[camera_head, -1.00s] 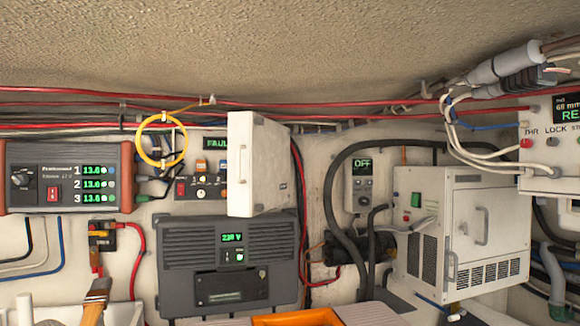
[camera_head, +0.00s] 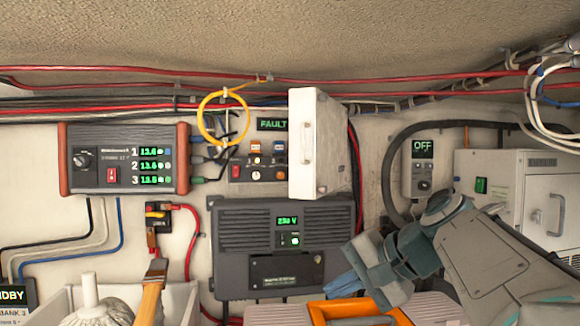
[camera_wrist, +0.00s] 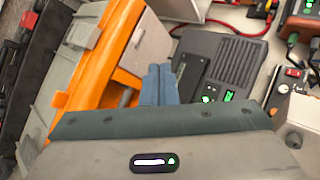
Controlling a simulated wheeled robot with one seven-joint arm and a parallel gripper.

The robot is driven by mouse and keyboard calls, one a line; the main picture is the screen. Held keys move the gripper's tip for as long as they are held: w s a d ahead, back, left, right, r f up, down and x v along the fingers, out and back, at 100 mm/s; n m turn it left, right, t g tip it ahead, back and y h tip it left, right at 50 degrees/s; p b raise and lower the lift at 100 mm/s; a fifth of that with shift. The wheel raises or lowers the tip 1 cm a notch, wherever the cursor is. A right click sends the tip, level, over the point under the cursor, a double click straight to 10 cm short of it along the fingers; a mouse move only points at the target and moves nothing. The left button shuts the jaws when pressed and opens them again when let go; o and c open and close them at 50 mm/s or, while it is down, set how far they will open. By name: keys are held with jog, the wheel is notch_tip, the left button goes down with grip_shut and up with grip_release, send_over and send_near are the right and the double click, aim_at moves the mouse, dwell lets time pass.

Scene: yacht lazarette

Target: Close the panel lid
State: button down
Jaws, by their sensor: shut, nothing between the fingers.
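The white panel lid (camera_head: 318,145) stands swung open on the back wall, with a small handle on its face. To its left is the uncovered panel (camera_head: 262,165) with orange and white switches, a red switch and a green FAULT display (camera_head: 272,124). My gripper (camera_head: 352,281) is at the lower right in the head view, below and to the right of the lid and apart from it. In the wrist view its blue fingers (camera_wrist: 158,84) are together with nothing between them.
A dark charger unit (camera_head: 230,262) is mounted below the lid. A yellow cable loop (camera_head: 223,118) hangs left of the panel. An orange-edged case (camera_head: 340,308) lies below my gripper. A white cabinet (camera_head: 520,185) and black hose (camera_head: 388,165) are on the right.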

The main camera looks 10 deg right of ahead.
jog(key=w+d+r+m+t+y, duration=0.1)
jog(key=d+r, duration=0.1)
jog(key=r, duration=0.3)
jog(key=w+d+r+t+y, duration=0.1)
jog(key=d+r+t+y, duration=0.15)
jog(key=r, duration=0.35)
jog(key=n+t+y, duration=0.1)
jog(key=y, duration=0.2)
send_near(317, 143)
jog(key=shift+h, duration=0.25)
jog(key=p+x, duration=0.2)
jog(key=x, duration=0.2)
jog(key=shift+w+a+r, duration=0.1)
jog(key=shift+w+a, duration=0.05)
jog(key=shift+a, duration=0.15)
jog(key=a, duration=0.2)
jog(key=a+p, duration=0.1)
jog(key=shift+a+f, duration=0.2)
jog(key=shift+a, duration=0.2)
jog(key=shift+a+t, duration=0.1)
jog(key=shift+t, duration=0.15)
